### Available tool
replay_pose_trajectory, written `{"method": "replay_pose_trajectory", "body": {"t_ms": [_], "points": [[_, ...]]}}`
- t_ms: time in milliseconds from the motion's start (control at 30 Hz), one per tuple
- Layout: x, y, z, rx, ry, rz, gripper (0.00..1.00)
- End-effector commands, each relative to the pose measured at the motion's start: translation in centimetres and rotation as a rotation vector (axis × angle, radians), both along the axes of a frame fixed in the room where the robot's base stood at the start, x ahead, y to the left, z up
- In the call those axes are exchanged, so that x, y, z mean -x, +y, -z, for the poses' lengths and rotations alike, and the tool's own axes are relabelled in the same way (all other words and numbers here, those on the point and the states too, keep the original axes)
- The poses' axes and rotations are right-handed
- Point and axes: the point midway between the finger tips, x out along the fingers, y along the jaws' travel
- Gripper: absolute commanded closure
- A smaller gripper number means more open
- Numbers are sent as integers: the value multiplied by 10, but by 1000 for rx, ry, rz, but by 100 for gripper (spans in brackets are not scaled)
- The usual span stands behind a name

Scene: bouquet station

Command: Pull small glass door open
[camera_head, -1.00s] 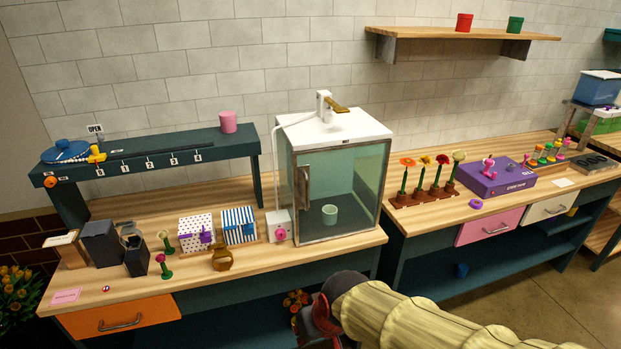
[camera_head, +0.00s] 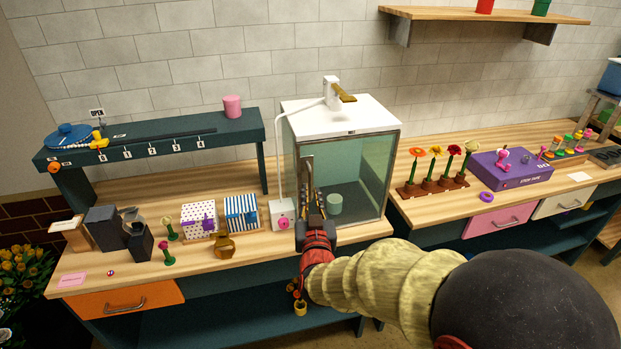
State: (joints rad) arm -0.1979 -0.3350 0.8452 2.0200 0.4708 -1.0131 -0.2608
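The glass cabinet (camera_head: 363,160) stands on the wooden bench with a white top and a framed glass door at its front. The door looks closed. Its upright handle (camera_head: 307,170) is on the left side of the door, partly hidden behind my gripper. My gripper (camera_head: 310,203) is in front of the lower part of the handle, fingers pointing up and away. Whether the fingers touch or surround the handle cannot be told, nor how far apart they are.
An amber vase (camera_head: 225,245) and gift boxes (camera_head: 241,213) stand further left. An orange drawer (camera_head: 124,299) is at front left. The bench front before the cabinet is crossed by my arm.

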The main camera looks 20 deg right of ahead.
Motion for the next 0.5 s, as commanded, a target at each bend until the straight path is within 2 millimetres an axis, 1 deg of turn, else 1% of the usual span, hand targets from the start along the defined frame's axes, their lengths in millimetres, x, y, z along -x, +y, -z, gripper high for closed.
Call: {"method": "replay_pose_trajectory", "body": {"t_ms": [133,400,500], "points": [[-14,-4,1,6,0,3,86],[-55,-12,1,4,1,1,86],[-65,-13,1,5,1,0,86]]}}
